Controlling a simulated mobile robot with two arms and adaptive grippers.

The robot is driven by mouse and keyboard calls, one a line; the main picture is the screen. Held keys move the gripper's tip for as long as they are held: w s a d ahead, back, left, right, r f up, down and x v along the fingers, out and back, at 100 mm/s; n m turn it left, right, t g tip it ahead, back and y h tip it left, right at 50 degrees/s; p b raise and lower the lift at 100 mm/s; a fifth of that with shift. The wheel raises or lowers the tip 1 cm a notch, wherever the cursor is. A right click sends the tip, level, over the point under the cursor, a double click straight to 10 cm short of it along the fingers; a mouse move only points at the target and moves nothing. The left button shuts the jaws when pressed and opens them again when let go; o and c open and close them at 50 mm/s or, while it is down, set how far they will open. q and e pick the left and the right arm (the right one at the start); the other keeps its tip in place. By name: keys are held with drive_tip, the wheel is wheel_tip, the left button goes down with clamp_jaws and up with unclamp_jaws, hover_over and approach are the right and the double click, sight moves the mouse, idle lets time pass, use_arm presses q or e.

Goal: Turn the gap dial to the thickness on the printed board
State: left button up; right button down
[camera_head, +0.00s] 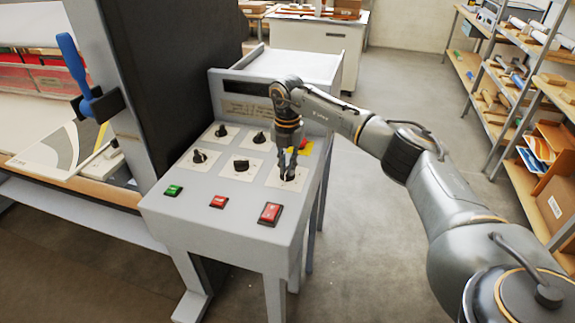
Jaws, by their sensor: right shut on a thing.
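The grey control console (190,195) has several black dials on pale square plates. My right gripper (288,168) points down at the front right plate (273,179) and is shut on the black knob there. The fingers hide most of that knob, so its pointer cannot be read. The other dials, such as the front middle dial (241,165), the front left dial (199,156) and the back left dial (221,130), stand free. The dial labels are too small to read. A panel with faint marks (243,108) is on the console's raised back; its marks are unreadable. My left gripper is not in view.
A green button (173,190), a small red button (219,201) and a larger red button (270,213) line the console's front. A blue-handled lever (76,68) is on the machine frame at left. Shelves (535,120) stand at right, with open floor between.

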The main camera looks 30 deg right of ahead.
sight(287, 170)
drive_tip(key=shift+f, duration=0.1)
drive_tip(key=c, duration=1.4)
unclamp_jaws()
drive_tip(key=shift+r, duration=0.2)
wheel_tip(287, 170, up, 12)
drive_tip(key=shift+f, duration=0.15)
drive_tip(key=shift+f, duration=0.1)
